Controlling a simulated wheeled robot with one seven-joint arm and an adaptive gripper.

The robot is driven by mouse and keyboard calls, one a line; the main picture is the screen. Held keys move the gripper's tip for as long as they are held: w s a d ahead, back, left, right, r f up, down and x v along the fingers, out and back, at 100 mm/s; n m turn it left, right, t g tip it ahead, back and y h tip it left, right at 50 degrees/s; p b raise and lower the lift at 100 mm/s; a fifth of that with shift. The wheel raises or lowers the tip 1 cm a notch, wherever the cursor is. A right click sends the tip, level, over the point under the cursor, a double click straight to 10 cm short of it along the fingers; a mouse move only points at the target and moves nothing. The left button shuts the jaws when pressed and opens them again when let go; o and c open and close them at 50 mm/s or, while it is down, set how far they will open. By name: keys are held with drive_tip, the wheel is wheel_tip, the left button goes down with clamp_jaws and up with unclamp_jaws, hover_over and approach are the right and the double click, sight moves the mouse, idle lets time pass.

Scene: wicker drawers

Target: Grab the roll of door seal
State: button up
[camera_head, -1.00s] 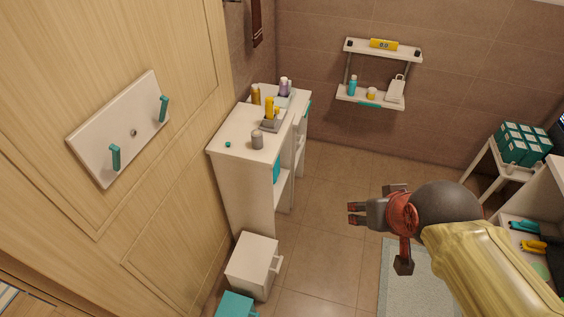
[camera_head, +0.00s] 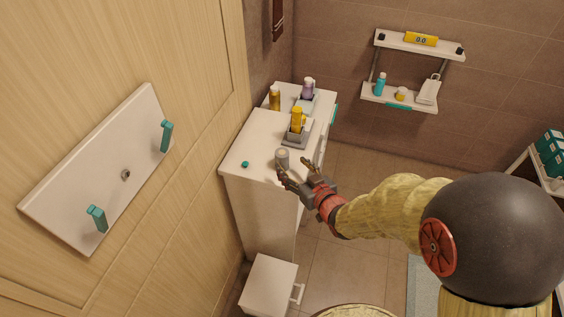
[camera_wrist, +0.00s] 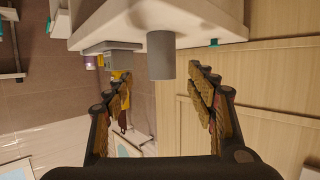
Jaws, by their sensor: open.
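The grey roll (camera_head: 282,157), which I take to be the door seal, stands upright near the front edge of the white cabinet top (camera_head: 258,141). My gripper (camera_head: 296,169) is open and close to it, on the near right side in the head view. In the wrist view, which looks upside down, the roll (camera_wrist: 160,54) is a plain grey cylinder in line with the gap between my open fingers (camera_wrist: 160,82). Nothing is held. I cannot tell whether the fingertips reach around the roll.
A teal cap (camera_head: 245,164) lies left of the roll. A grey holder (camera_head: 296,137) with yellow items stands behind it, with a gold bottle (camera_head: 274,98) and a purple bottle (camera_head: 308,89) further back. The wooden door (camera_head: 200,60) is on the left.

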sight(285, 162)
drive_tip(key=shift+w+a+f, duration=0.4)
drive_tip(key=shift+a, duration=0.05)
drive_tip(key=b+x, duration=0.1)
drive_tip(key=x, duration=0.2)
drive_tip(key=b+x, duration=0.1)
drive_tip(key=x, duration=0.2)
drive_tip(key=shift+d+f, duration=0.1)
drive_tip(key=shift+f, duration=0.15)
drive_tip(key=shift+w+b, duration=0.3)
drive_tip(key=shift+w, duration=0.05)
drive_tip(key=shift+c, duration=1.1)
drive_tip(key=c, duration=1)
